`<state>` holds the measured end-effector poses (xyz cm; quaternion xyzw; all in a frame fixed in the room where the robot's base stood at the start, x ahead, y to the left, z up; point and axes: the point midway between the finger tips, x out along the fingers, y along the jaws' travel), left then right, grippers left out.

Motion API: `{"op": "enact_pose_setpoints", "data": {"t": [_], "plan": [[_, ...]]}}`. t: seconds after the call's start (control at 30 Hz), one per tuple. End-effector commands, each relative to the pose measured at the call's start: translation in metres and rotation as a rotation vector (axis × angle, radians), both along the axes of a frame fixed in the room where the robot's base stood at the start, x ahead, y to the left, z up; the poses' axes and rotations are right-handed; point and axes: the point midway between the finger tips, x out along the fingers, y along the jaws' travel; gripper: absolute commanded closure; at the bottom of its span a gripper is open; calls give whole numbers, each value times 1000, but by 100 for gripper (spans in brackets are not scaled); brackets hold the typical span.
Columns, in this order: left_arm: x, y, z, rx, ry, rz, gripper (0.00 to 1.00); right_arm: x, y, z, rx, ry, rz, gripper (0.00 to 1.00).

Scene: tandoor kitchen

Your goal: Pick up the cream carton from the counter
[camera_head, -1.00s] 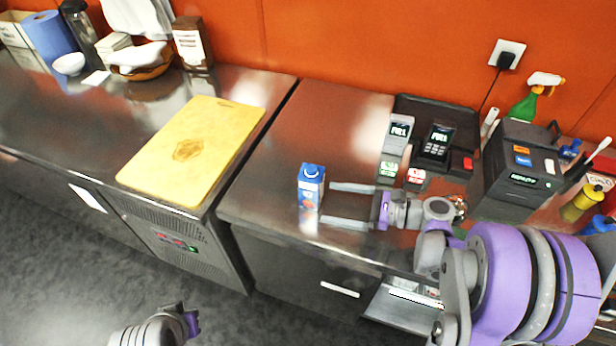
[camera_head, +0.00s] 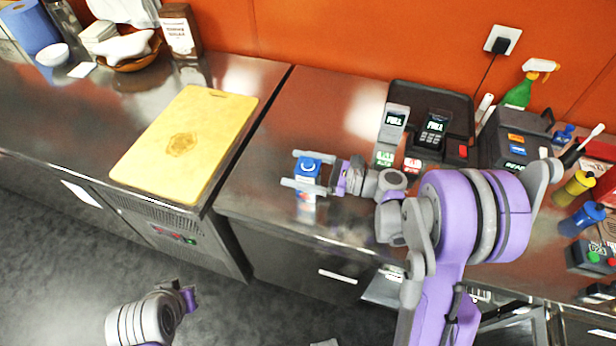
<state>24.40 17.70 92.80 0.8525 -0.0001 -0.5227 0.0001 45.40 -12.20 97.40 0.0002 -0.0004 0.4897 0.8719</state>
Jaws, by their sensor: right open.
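The cream carton (camera_head: 306,170) is a small blue and white box with a blue cap, upright on the steel counter (camera_head: 262,205) near its front edge. My right gripper (camera_head: 297,169) is open, with one finger on the far side of the carton and one on the near side. The near finger covers part of the carton's front. I cannot tell whether the fingers touch it. My left arm shows at the bottom left, and its gripper (camera_head: 188,298) is far from the counter; its jaws are not clear.
A yellow cutting board (camera_head: 185,143) lies on the counter to the left. Two handheld terminals (camera_head: 433,131) and a black tray stand to the right, with a printer (camera_head: 512,138) and a green spray bottle (camera_head: 520,92) beyond. A basket (camera_head: 135,52) sits at the back left.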

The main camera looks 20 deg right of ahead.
Motion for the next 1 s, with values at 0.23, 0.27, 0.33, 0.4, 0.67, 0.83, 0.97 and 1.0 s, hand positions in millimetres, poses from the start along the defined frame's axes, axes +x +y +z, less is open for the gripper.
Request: {"op": "enact_pose_setpoints", "data": {"t": [0.23, 0.27, 0.33, 0.4, 0.67, 0.83, 0.97, 1.0], "plan": [[0, 0, 2, 0, -1, 0, 100, 4, 8, -1, -1, 1, -1, 0], [0, 0, 1, 0, -1, 0, 100, 4, 8, -1, -1, 1, -1, 0], [0, 0, 1, 0, -1, 0, 100, 4, 8, -1, -1, 1, -1, 2], [0, 0, 1, 0, -1, 0, 100, 4, 8, -1, -1, 1, -1, 14], [0, 0, 1, 0, -1, 0, 100, 4, 7, -1, -1, 1, -1, 61], [0, 0, 1, 0, -1, 0, 100, 4, 7, -1, -1, 1, -1, 92], [0, 0, 1, 0, -1, 0, 100, 4, 7, -1, 0, 0, -1, 100], [0, 0, 1, 0, -1, 0, 100, 4, 7, -1, 0, 0, -1, 100]]}}
